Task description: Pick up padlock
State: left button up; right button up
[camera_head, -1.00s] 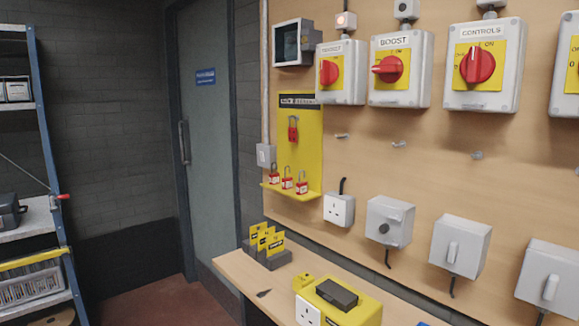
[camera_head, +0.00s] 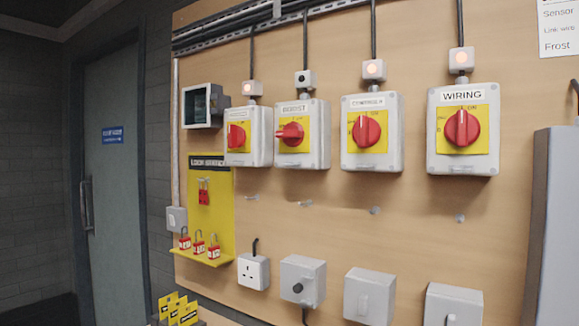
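Several red padlocks with metal shackles are at the yellow lock station (camera_head: 222,222) on the wooden wall board. Three stand in a row on its bottom shelf: a left padlock (camera_head: 185,242), a middle padlock (camera_head: 199,246) and a right padlock (camera_head: 214,250). Above them, a red item (camera_head: 203,197), which looks like a lockout hasp or another padlock, hangs on the yellow back plate. Neither of my grippers shows in the head view.
Isolator boxes with red rotary switches, such as the one labelled WIRING (camera_head: 462,130), line the board. Grey switch boxes (camera_head: 303,280) and a white socket (camera_head: 253,271) sit lower. Yellow tags (camera_head: 178,308) stand below the station. A door (camera_head: 112,185) is at left, a grey cabinet (camera_head: 553,230) at right.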

aim_at(185, 244)
jog(key=i+j+z, duration=0.1)
jog(key=j, duration=0.3)
jog(key=i+j+z, duration=0.1)
jog(key=j, duration=0.3)
jog(key=i+j+z, duration=0.1)
jog(key=j, duration=0.3)
